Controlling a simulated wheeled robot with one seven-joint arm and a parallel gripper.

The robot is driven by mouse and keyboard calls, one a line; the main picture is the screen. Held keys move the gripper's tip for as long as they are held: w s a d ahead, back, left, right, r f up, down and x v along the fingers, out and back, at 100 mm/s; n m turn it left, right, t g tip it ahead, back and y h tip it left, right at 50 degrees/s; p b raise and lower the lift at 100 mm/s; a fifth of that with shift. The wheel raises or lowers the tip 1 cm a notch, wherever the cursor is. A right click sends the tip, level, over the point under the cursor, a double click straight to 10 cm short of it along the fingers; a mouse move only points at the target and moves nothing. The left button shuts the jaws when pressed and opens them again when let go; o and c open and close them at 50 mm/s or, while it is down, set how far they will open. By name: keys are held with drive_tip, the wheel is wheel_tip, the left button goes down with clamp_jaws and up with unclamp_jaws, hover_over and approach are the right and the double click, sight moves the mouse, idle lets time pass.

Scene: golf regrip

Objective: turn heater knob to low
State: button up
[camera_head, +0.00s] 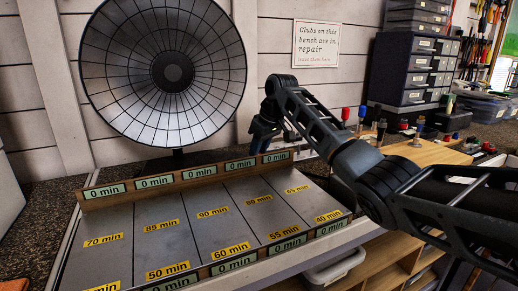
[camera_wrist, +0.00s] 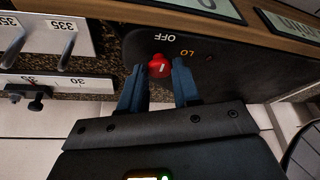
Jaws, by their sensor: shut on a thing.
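The heater is a large round dish (camera_head: 165,68) with a dark centre, standing behind the bench. Its red knob (camera_wrist: 159,66) shows in the wrist view on a dark panel (camera_wrist: 232,62) with the marks OFF and LO, upside down in this view. A short white line is on the knob; I cannot tell exactly which mark it points to. My gripper (camera_wrist: 160,84) has its two blue fingers on either side of the knob, shut on it. In the head view my gripper (camera_head: 262,135) is low to the right of the dish, and the knob is hidden.
A wall sign (camera_head: 316,50) hangs behind my arm. Drawer units (camera_head: 410,70) and a wooden block with coloured-handled tools stand to the right. A labelled white rack (camera_wrist: 62,45) is near my gripper.

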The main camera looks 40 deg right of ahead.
drive_tip(key=shift+a+r+p, duration=0.1)
drive_tip(key=shift+a+p, duration=0.05)
drive_tip(key=shift+p, duration=0.4)
drive_tip(key=m+h+p, duration=0.1)
drive_tip(key=m+p, duration=0.1)
drive_tip(key=shift+a+r+p, duration=0.1)
drive_tip(key=shift+p, duration=0.25)
drive_tip(key=m+h+p, duration=0.1)
drive_tip(key=m+p, duration=0.2)
drive_tip(key=shift+a, duration=0.1)
drive_tip(key=m+h+p, duration=0.1)
drive_tip(key=m+p, duration=0.1)
drive_tip(key=m, duration=0.1)
drive_tip(key=shift+w+a+g, duration=0.1)
drive_tip(key=shift+g, duration=0.3)
drive_tip(key=shift+w+m+g+h+p, duration=0.1)
drive_tip(key=shift+m+g+h+p, duration=0.4)
drive_tip(key=shift+m, duration=1.3)
drive_tip(key=shift+f, duration=0.2)
drive_tip(key=o, duration=1)
drive_tip(key=shift+o, duration=0.2)
